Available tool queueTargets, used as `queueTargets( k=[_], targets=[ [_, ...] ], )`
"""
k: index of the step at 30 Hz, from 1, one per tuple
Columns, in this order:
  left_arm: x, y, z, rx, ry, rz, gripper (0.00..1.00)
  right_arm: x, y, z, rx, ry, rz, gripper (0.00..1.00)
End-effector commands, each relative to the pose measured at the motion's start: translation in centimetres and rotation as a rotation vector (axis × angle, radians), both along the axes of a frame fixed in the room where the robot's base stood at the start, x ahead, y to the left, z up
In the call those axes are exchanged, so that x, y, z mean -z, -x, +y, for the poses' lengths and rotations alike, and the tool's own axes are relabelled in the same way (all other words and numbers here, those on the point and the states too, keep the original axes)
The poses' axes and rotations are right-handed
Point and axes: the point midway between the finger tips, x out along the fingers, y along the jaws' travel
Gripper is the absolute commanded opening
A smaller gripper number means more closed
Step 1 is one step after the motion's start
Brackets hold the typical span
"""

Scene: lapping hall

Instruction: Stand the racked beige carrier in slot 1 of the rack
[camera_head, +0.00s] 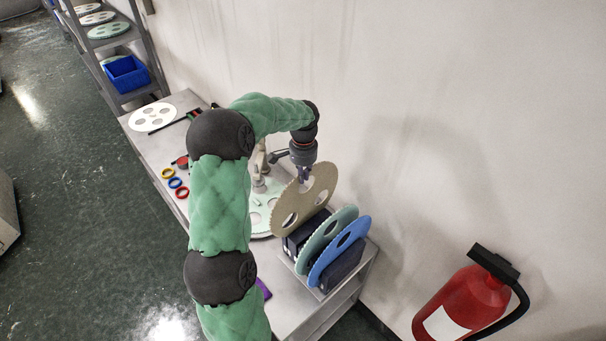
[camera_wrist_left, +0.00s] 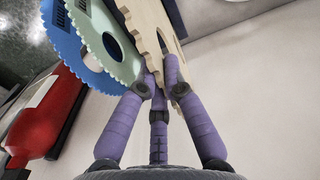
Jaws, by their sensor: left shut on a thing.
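The beige carrier (camera_head: 285,208) is a toothed disc with round holes, standing nearly upright at the left end of the rack (camera_head: 297,243). My left gripper (camera_head: 304,177) is shut on its upper edge; the fingers (camera_wrist_left: 160,80) also show closed on the beige carrier (camera_wrist_left: 152,28) in the left wrist view. I cannot tell whether its lower edge sits in a slot or is just above it. A pale green carrier (camera_head: 322,240) and a blue carrier (camera_head: 342,248) stand tilted in the rack to its right. My right gripper is not in view.
A pale green disc (camera_head: 262,222) lies on the bench behind the beige carrier. Red, blue and yellow rings (camera_head: 175,183) and a white carrier (camera_head: 152,117) lie farther left. The wall is close behind the bench. A fire extinguisher (camera_head: 465,303) is at the right.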

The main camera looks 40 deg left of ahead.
Motion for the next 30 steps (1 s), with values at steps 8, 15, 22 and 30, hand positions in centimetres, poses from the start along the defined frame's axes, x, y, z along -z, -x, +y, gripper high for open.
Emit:
queueTargets(
  k=[8,15,22,30],
  targets=[
    [0.5,-0.1,0.1,-0.001,-0.002,-0.002,0.00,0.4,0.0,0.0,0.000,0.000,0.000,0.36],
    [1.0,0.0,0.1,-0.001,-0.002,-0.002,0.00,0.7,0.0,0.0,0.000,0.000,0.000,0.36],
    [1.5,-0.1,0.1,-0.001,-0.002,-0.002,0.00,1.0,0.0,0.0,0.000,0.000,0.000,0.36],
    [2.0,-0.1,0.1,-0.001,-0.002,-0.003,0.00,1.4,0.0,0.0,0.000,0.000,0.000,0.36]
  ],
)
